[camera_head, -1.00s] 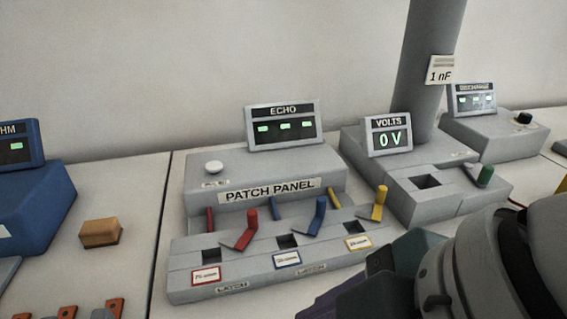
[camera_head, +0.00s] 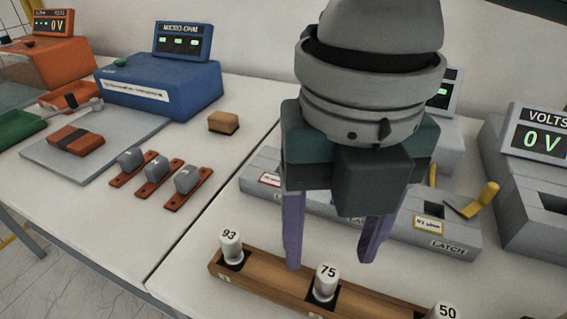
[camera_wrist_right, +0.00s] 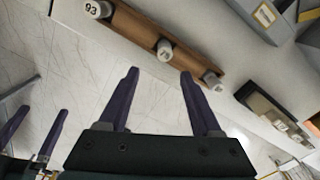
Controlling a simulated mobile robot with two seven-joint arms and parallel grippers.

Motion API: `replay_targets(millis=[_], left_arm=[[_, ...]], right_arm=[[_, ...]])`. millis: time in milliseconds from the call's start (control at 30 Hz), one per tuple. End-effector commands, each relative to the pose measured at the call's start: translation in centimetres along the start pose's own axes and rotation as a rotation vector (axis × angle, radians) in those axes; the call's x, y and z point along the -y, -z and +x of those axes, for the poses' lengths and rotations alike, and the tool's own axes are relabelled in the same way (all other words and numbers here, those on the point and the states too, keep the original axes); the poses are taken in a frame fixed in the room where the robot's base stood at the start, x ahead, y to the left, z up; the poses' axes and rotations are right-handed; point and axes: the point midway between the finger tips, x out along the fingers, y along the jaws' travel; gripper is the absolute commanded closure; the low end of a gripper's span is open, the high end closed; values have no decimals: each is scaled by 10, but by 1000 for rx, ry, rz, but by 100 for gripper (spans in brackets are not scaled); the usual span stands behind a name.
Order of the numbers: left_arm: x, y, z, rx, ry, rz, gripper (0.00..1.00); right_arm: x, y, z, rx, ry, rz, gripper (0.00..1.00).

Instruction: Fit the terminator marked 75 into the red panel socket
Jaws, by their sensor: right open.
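The white terminator marked 75 (camera_head: 325,282) stands upright in the middle of a wooden rack (camera_head: 268,284). It also shows in the right wrist view (camera_wrist_right: 165,50). My right gripper (camera_head: 330,262) is open and empty, with its purple fingers above and behind the rack, apart from the terminator. The patch panel (camera_head: 452,238) lies behind it. Its red-edged label (camera_head: 269,180) shows left of my gripper, while the red socket and lever are hidden by it. In the right wrist view, my left gripper (camera_wrist_right: 45,112) shows at lower left with its fingers apart.
Terminators marked 93 (camera_head: 231,246) and 50 (camera_head: 441,312) stand at either side in the rack. The yellow lever (camera_head: 482,202) and VOLTS unit (camera_head: 540,140) are at right. A tan block (camera_head: 223,122) and the blue unit (camera_head: 165,88) are at left.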

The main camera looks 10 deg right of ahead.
Motion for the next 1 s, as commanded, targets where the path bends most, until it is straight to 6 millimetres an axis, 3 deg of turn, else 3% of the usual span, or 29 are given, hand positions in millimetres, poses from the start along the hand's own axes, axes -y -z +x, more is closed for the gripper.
replay_targets(millis=[533, 833, 1000], left_arm=[[2, 0, 3, -2, 5, 3, 0], [0, 0, 3, -3, 0, -2, 0], [-1, 0, 3, -3, -3, -6, 0]], right_arm=[[8, -10, 70, -1, -1, 3, 34], [7, -11, 75, 2, -2, 2, 34], [7, -11, 75, 2, -3, 2, 52]])
